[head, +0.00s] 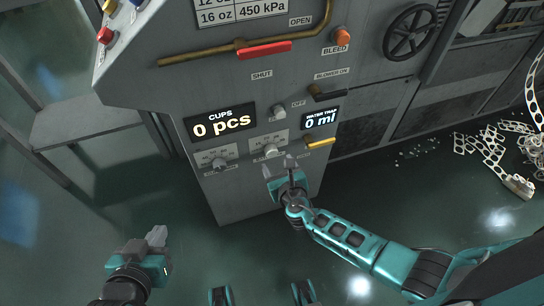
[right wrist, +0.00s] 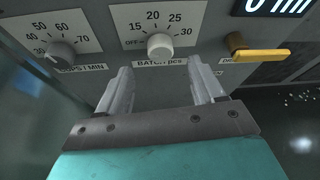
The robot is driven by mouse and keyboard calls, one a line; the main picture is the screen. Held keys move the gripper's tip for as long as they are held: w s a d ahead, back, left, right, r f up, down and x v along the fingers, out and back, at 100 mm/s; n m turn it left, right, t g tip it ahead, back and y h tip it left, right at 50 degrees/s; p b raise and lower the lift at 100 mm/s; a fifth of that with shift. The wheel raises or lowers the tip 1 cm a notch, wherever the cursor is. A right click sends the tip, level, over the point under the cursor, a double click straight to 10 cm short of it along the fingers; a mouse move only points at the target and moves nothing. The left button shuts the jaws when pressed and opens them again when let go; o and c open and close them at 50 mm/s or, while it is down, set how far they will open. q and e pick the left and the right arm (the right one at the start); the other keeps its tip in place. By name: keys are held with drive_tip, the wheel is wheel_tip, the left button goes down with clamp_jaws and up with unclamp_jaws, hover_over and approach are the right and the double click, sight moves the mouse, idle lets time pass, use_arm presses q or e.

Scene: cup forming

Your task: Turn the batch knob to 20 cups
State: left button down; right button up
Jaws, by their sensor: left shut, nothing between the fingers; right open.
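The batch knob (right wrist: 160,46) is a pale round knob on a white scale plate marked OFF, 15, 20, 25 and 30, above the label BATCH pcs. I cannot make out where it points. It also shows in the head view (head: 270,150), low on the grey machine's front. My right gripper (right wrist: 164,82) is open and empty, its fingers just below and in front of the knob, one to each side, apart from it. In the head view my right gripper (head: 280,168) is at the panel. My left gripper (head: 157,237) is shut and empty, low at the left, away from the machine.
A speed knob (right wrist: 61,54) sits left of the batch knob, and a yellow lever (right wrist: 262,55) sits right. The cups display (head: 222,125) reads 0 pcs; the water trap display (head: 320,118) reads 0 ml. Scrap webbing (head: 490,145) lies on the floor at the right.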

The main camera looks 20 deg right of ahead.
sight(272, 153)
drive_tip(key=b+x, duration=0.2)
drive_tip(key=x, duration=0.4)
drive_tip(key=shift+f+b, duration=0.2)
drive_tip(key=shift+b, duration=0.2)
drive_tip(key=shift+w+f, duration=0.1)
drive_tip(key=shift+w, duration=0.4)
drive_tip(key=shift+c, duration=1.2)
drive_tip(key=c, duration=0.5)
use_arm(q)
drive_tip(key=shift+d+f, duration=0.2)
drive_tip(key=shift+f, duration=1.65)
use_arm(e)
drive_tip(key=c, duration=0.3)
